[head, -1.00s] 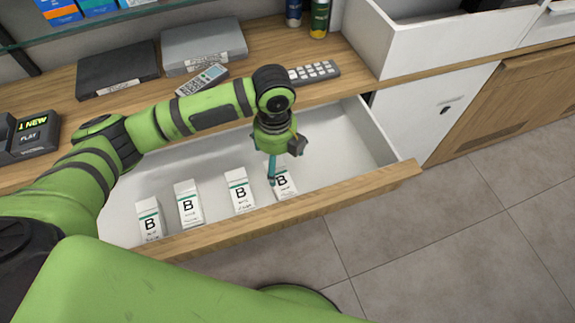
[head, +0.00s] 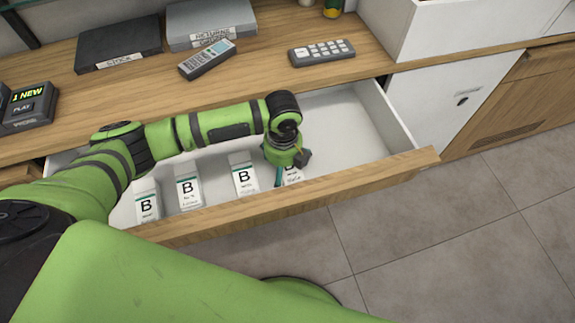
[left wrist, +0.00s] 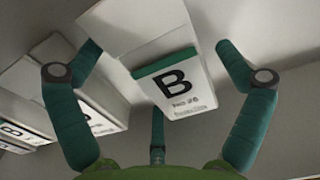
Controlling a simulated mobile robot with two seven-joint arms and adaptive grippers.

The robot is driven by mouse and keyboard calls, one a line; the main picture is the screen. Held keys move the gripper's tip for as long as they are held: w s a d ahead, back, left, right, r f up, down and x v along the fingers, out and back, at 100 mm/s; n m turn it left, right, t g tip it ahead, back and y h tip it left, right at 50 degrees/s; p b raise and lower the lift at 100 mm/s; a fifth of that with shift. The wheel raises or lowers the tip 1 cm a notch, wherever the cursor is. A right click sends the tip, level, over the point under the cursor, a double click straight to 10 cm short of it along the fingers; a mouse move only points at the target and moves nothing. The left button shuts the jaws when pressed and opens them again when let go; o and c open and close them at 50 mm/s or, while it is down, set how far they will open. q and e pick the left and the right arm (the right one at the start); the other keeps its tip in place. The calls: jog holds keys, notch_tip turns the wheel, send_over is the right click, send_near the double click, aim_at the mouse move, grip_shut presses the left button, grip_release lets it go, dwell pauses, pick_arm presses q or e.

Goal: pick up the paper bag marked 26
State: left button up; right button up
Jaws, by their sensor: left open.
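The paper bag marked 26 (left wrist: 176,90) is white with a green band and a large B, and "No. 26" reads on it in the left wrist view. It stands in the open drawer; in the head view the rightmost bag (head: 292,174) is mostly hidden behind my left gripper (head: 282,176). In the left wrist view my left gripper (left wrist: 160,75) has its teal fingers spread on either side of this bag, with gaps between fingers and bag. A third finger shows below the bag. My right gripper is not in view.
Several similar white B bags stand in a row to the left, the closest being one bag (head: 244,177). The drawer's wooden front edge (head: 300,206) runs before them. The counter (head: 270,72) overhangs behind, holding a remote (head: 322,53). The drawer's right part is empty.

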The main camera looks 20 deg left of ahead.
pick_arm(q)
jog(key=shift+f, duration=0.15)
jog(key=c, duration=1.2)
